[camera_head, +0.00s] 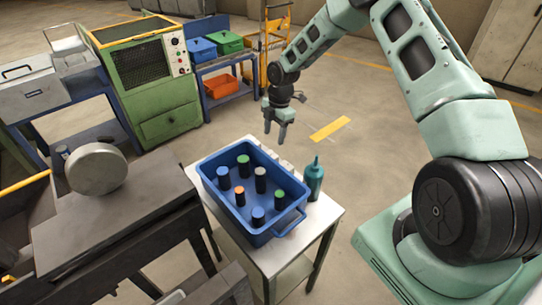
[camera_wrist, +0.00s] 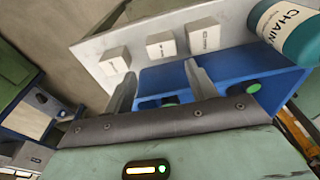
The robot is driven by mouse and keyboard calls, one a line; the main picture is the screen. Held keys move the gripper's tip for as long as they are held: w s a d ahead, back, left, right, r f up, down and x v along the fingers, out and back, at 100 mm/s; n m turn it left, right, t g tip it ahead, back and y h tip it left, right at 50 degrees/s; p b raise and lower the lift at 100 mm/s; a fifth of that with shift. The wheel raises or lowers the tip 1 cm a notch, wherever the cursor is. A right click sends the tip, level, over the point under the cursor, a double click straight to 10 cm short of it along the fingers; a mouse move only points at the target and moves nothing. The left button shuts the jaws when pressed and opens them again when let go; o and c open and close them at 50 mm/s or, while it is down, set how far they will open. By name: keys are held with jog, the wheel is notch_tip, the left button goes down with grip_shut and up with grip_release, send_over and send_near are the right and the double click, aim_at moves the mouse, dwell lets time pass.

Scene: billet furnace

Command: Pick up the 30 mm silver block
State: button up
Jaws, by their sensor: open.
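Three silver-grey blocks stand in a row on the pale table beside the blue crate. In the wrist view they are a left block (camera_wrist: 115,60), a middle block (camera_wrist: 160,46) and a right block (camera_wrist: 204,36) close to the bottle. Each has small dark marking on top, too small to read, so I cannot tell which is the 30 mm one. In the head view they are small pale shapes at the crate's far edge. My gripper (camera_head: 275,132) is open and empty, pointing down above the table's far side. Its fingers also show in the wrist view (camera_wrist: 160,80), apart from the blocks.
The blue crate (camera_head: 279,222) holds several dark cylinders with coloured tops. A teal bottle (camera_head: 314,180) stands right of it, close to the blocks. A dark bench (camera_head: 110,218) with a round metal billet (camera_head: 98,168) is at left. Open floor lies beyond the table.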

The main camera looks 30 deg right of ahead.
aim_at(272, 154)
jog(key=f, duration=0.1)
jog(key=f+p, duration=0.1)
jog(key=f, duration=0.2)
jog(key=shift+a+f, duration=0.35)
jog(key=f+p, duration=0.3)
jog(key=f, duration=0.1)
jog(key=shift+s+a, duration=0.25)
jog(key=shift+f, duration=0.7)
jog(key=shift+c, duration=0.3)
jog(key=c, duration=0.8)
